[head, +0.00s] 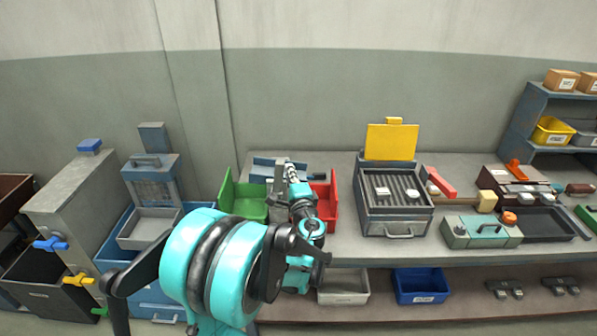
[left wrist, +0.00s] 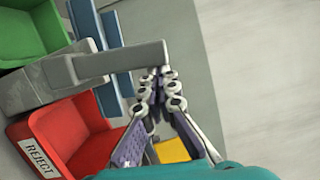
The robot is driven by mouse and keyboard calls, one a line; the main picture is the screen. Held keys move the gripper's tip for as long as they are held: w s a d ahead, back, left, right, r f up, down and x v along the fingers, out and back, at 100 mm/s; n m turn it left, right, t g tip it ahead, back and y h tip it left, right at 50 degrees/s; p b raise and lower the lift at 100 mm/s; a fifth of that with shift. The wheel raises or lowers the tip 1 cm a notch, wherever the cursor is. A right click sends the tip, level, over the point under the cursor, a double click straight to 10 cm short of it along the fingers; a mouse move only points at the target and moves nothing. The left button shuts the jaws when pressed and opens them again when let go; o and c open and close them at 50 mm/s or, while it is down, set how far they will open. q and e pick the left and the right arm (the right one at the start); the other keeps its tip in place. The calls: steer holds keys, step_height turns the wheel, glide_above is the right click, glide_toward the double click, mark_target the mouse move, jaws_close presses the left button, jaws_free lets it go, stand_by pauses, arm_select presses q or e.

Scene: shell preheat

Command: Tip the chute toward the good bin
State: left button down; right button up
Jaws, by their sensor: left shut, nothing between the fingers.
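A green bin (head: 240,198) and a red bin (head: 325,200) stand side by side on the bench; the red one reads REJECT in the left wrist view (left wrist: 75,135). The green bin's label does not show. Between them is a grey chute stand with a flat grey bar (left wrist: 120,60) sticking out, and blue parts (left wrist: 88,20) behind it. In the head view the stand (head: 278,185) is partly covered by my arm. My left gripper (left wrist: 158,75) is shut and empty, its fingertips at the bar's free end; whether they touch cannot be told. My right gripper does not show.
A grey grated box with a raised yellow panel (head: 391,142) stands right of the red bin. Further right are a red-handled tool (head: 441,184) and a grey-green box (head: 481,231). A blue bin (head: 421,285) sits on the lower shelf. The wall stands close behind.

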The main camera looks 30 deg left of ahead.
arm_select(q)
steer(key=s+a+n+g+h+p, duration=0.1)
steer(key=s+a+n, duration=0.3)
steer(key=a+n, duration=0.2)
steer(key=shift+s+a+n+p, duration=0.3)
steer(key=shift+a+p, duration=0.05)
steer(key=shift+a, duration=0.45)
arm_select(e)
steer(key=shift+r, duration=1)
arm_select(q)
steer(key=shift+r, duration=0.1)
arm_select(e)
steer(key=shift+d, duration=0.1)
